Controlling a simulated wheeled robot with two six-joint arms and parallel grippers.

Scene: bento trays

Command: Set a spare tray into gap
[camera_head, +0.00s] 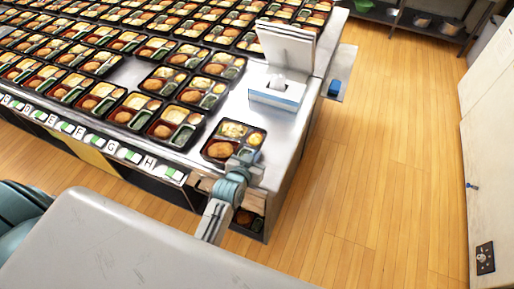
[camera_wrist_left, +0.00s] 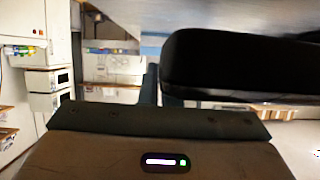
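A black tray (camera_head: 209,158) with food in several compartments is at the near right corner of the steel table, turned slightly from the rows. My left gripper (camera_head: 243,160) is at its near right edge; the fingertips are hidden or too small to make out. In the left wrist view, a large black tray body (camera_wrist_left: 235,65) is close in front of the gripper's dark bar, and no fingers show clearly. Whether the tray rests on the table or is held just above it is unclear. A bare steel gap (camera_head: 131,73) shows between filled trays in the second row. My right gripper is not in view.
Filled trays in close rows cover much of the table. A blue-and-white box (camera_head: 276,96) and a white upright panel (camera_head: 287,45) stand behind the corner tray. Lettered labels (camera_head: 128,155) line the near edge. More trays (camera_head: 245,218) sit below the tabletop. Wooden floor at right is clear.

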